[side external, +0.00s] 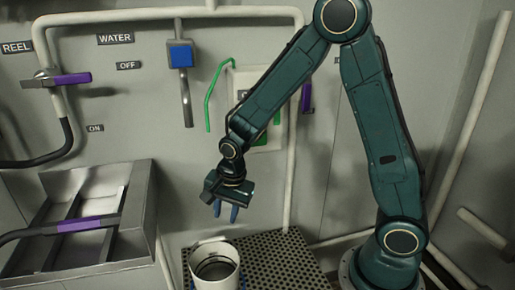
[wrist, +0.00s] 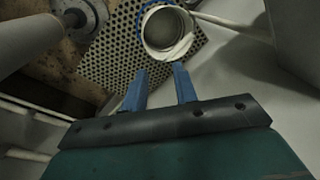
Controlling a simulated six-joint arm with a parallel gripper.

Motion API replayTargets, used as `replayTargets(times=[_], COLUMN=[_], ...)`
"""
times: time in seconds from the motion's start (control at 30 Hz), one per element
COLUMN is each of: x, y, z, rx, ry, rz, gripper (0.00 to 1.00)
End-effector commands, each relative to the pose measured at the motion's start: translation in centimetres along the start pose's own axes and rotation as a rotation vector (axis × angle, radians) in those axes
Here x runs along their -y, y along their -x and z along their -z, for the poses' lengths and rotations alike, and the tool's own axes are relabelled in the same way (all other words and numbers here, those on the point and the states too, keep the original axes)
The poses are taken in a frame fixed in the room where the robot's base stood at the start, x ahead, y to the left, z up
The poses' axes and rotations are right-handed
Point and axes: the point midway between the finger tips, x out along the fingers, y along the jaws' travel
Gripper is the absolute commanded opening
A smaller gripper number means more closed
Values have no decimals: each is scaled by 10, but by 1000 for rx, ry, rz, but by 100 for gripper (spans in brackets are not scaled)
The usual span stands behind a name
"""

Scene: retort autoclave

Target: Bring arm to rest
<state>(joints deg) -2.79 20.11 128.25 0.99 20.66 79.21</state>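My gripper (side external: 226,212) hangs pointing down in the side view, above and slightly behind a white cylindrical container (side external: 215,268). In the wrist view, the two blue fingers of my gripper (wrist: 158,82) are apart with nothing between them. The container (wrist: 167,32) shows beyond the fingertips, with its round opening facing up. My gripper does not touch it. My arm is bent, with its elbow raised at the top of the side view.
The container stands on a perforated metal platform (side external: 283,258). A metal sink (side external: 120,215) with a purple-banded hose (side external: 80,225) is at left. Wall pipes, a purple-handled valve (side external: 70,79), a blue box (side external: 181,55) and a green hooked handle (side external: 209,95) are behind.

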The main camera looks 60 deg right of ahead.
Motion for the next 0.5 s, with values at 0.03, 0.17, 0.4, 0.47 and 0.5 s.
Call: replayTargets(times=[0.03, 0.17, 0.4, 0.47, 0.5], x=[-1, -7, -24, -30, -34], y=[14, 45, 97, 109, 117], z=[1, 1, 1, 0, 0], rx=[-3, -10, -33, -40, -46], ry=[41, 161, 384, 439, 476], rz=[17, 42, 88, 99, 106], gripper=[29, 29, 29, 29, 29])
